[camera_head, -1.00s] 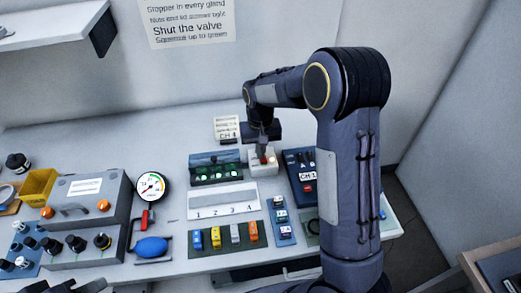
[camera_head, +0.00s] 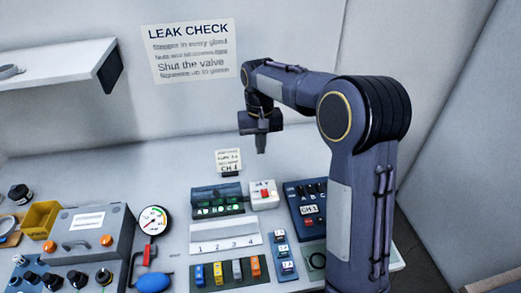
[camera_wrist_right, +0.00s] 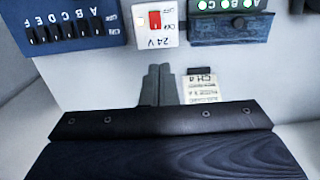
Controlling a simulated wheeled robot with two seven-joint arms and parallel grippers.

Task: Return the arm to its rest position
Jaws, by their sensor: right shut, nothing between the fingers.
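My right arm rises at the right of the head view and reaches over the bench. Its gripper (camera_head: 261,145) points down, shut and empty, above the bench behind the white 24 V box (camera_head: 264,187). In the right wrist view the closed fingers (camera_wrist_right: 159,85) stand side by side, apart from the 24 V box (camera_wrist_right: 144,36) and its red switch (camera_wrist_right: 155,20). They show beside a small CH card (camera_wrist_right: 200,91). My left gripper is not in view.
A dark block with green lights (camera_head: 217,200) and a blue switch box (camera_head: 305,205) flank the 24 V box. A gauge (camera_head: 154,220), grey case (camera_head: 88,232) and yellow bin (camera_head: 39,219) stand left. A shelf (camera_head: 60,62) juts out upper left. Bench behind the card is clear.

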